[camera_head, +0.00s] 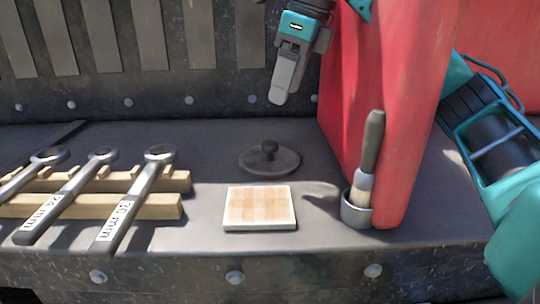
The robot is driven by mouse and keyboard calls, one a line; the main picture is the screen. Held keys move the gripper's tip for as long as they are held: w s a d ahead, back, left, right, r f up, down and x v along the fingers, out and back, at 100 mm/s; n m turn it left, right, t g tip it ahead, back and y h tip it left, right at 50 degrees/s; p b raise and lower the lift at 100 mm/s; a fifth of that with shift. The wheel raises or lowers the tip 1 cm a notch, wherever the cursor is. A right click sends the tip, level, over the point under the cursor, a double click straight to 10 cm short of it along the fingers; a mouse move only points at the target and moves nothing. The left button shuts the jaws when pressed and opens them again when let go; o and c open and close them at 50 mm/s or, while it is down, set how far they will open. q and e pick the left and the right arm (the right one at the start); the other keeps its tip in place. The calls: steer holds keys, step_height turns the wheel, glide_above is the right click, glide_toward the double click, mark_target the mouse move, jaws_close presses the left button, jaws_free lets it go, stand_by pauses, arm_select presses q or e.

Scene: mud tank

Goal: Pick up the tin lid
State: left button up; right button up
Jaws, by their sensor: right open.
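The tin lid (255,163) is a round, dark grey disc with a dark knob in its middle. It lies flat on the grey ledge in the middle of the camera_head view. My right gripper (283,92) hangs above and behind the lid, apart from it and pointing down. It is open, and I see nothing held in it. Its arm passes partly behind the red panel. My left gripper is not in view.
A tan tile (260,208) lies just in front of the lid. A red panel (400,110) stands to the right, with a brush (371,145) in a grey cup (356,213) by it. Several spanners (134,198) lie on a wooden rack (155,206) to the left. A slatted wall stands behind.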

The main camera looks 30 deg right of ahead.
glide_above(269, 142)
steer(key=s, duration=0.2)
steer(key=f, duration=0.6)
steer(key=shift+w+d, duration=0.1)
steer(key=shift+d, duration=0.3)
steer(key=x, duration=0.5)
steer(key=shift+w+d, duration=0.1)
steer(key=shift+d, duration=0.05)
jaws_close()
steer(key=shift+r, duration=0.2)
